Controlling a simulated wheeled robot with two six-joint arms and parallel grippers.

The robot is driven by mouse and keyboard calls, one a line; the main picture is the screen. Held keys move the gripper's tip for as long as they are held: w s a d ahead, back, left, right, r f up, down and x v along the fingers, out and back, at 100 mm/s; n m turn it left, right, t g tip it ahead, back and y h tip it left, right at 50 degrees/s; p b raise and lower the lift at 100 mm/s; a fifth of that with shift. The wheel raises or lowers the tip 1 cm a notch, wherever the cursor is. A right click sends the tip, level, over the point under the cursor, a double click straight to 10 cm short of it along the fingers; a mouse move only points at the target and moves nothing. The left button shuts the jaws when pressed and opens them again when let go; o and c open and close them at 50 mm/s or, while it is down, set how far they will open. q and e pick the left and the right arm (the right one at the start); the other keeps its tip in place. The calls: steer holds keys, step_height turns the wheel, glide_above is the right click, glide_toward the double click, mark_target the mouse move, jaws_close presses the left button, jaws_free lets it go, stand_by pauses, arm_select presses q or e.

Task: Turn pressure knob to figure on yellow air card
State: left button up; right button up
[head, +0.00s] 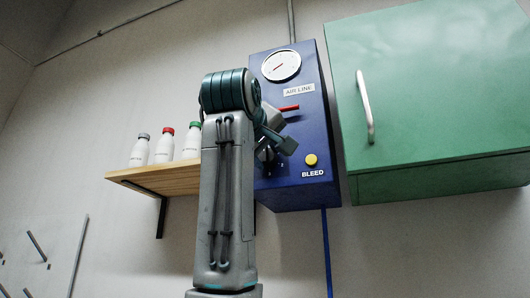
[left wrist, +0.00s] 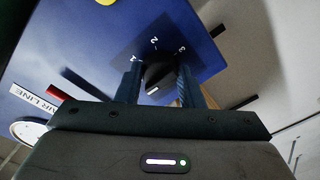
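The black pressure knob (left wrist: 158,75) sits on the blue air line panel (head: 293,188), with the figures 1, 2 and 3 printed around it in the left wrist view. My left gripper (left wrist: 159,84) is open, with one finger on each side of the knob; I cannot tell if they touch it. In the head view my left gripper (head: 268,152) is at the panel's left side, partly hidden by my arm. The white pressure gauge (head: 281,65) is at the panel's top. No yellow air card is in view. My right gripper is not in view.
A red lever (head: 288,108) and a yellow BLEED button (head: 311,160) are on the panel near my gripper. A green cabinet (head: 430,90) with a pale handle stands out to the right. A wooden shelf (head: 150,179) with three white bottles is to the left.

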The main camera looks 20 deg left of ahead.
arm_select(q)
steer(key=shift+c, duration=0.7)
